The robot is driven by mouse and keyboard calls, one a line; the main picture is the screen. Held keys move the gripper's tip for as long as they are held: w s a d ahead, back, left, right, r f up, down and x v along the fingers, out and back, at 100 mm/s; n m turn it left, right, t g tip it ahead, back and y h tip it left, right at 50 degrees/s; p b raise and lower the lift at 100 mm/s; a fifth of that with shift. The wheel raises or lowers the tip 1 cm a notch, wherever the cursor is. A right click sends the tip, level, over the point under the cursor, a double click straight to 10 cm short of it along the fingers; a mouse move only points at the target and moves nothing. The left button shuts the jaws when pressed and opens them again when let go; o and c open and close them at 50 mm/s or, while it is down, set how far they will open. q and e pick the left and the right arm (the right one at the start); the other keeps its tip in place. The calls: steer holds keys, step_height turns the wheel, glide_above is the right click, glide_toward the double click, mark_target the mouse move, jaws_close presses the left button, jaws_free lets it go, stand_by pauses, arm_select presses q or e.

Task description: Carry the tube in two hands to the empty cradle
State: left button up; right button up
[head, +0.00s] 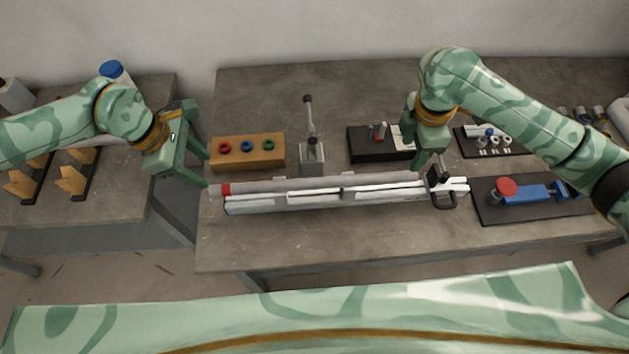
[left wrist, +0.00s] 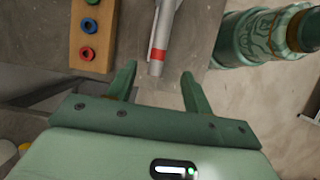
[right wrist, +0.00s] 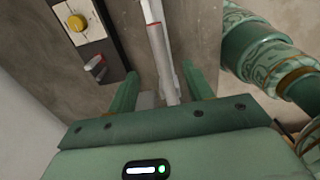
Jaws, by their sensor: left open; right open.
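The tube (head: 300,184) is long and grey with a red band near its left end. It lies along a pale metal frame jig (head: 290,205) at the front of the middle table. My left gripper (head: 205,170) is open by the red-banded end; the left wrist view shows that end (left wrist: 158,55) between and beyond the fingertips. My right gripper (head: 424,162) is open over the right end. In the right wrist view a long grey bar (right wrist: 160,55) runs between its fingers. Wooden cradle blocks (head: 72,181) on dark bases stand on the left table, the nearer ones empty.
A black toggle clamp (head: 440,180) stands at the jig's right end. Behind the jig are a wooden block with coloured rings (head: 264,155), an upright lever (head: 312,155) and a black box (head: 365,145). A blue tool on a board (head: 530,193) lies right. A gap separates the tables.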

mark_target(230, 186)
arm_select(q)
steer(key=x, duration=1)
steer(key=shift+w, duration=0.1)
arm_select(e)
step_height(230, 186, down, 10)
steer(key=shift+w+f, duration=0.1)
arm_select(q)
jaws_close()
arm_select(e)
jaws_close()
